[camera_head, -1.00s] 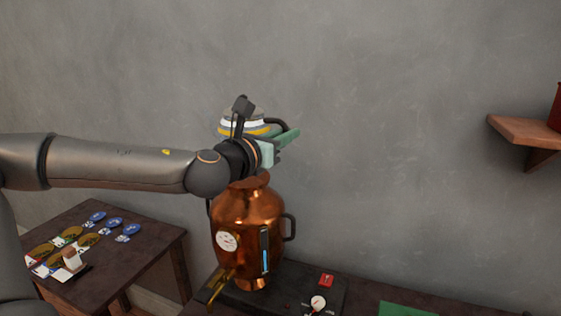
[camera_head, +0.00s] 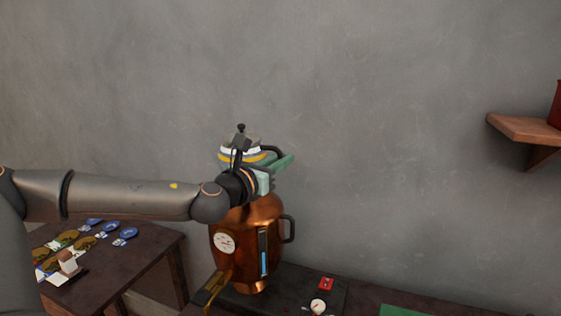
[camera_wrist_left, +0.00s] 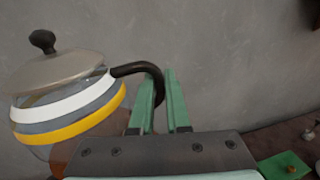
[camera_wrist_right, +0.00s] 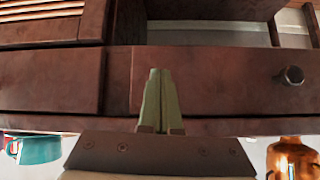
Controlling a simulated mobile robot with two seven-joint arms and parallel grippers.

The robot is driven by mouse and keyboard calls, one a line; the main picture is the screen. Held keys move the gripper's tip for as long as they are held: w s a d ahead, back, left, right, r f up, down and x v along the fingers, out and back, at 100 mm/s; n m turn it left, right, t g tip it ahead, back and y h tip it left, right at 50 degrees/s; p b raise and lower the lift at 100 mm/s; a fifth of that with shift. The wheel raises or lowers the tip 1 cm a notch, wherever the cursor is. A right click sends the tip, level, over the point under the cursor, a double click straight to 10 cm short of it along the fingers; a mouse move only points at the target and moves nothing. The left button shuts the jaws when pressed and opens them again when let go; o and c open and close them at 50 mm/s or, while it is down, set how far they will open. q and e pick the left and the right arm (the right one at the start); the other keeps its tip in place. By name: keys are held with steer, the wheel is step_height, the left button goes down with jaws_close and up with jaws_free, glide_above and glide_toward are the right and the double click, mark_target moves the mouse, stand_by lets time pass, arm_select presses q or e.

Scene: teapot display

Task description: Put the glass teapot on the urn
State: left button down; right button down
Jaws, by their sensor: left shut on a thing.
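The glass teapot (camera_head: 240,152), with white and yellow bands, a grey lid and a black knob, is over the copper urn (camera_head: 262,213). It looks upright in the head view. My left gripper (camera_head: 279,167) is shut on its black handle; the left wrist view shows the handle (camera_wrist_left: 150,69) between the green fingers (camera_wrist_left: 171,76). My left wrist hides the urn's top, so I cannot tell whether pot and urn touch. My right gripper (camera_wrist_right: 160,72) shows only in its own wrist view, its fingers together and empty.
The urn stands on a dark counter (camera_head: 354,300) against a grey wall. A side table (camera_head: 150,255) with blue and brown dishes and cards is at the left. A wooden shelf (camera_head: 525,128) is at the right. A wooden drawer front (camera_wrist_right: 220,85) fills the right wrist view.

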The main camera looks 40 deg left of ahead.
arm_select(q)
steer(key=c, duration=0.9)
jaws_free()
steer(key=shift+r, duration=0.15)
steer(key=shift+r+p, duration=0.15)
steer(key=shift+p, duration=0.35)
steer(key=shift+s+a+r+p, duration=0.15)
steer(key=shift+a+p, duration=0.05)
steer(key=shift+p, duration=0.3)
steer(key=s+d+p, duration=0.1)
steer(key=s+p, duration=0.8)
steer(key=s, duration=0.2)
steer(key=shift+s+d+f, duration=0.25)
steer(key=shift+s+d, duration=0.1)
steer(key=shift+d, duration=0.05)
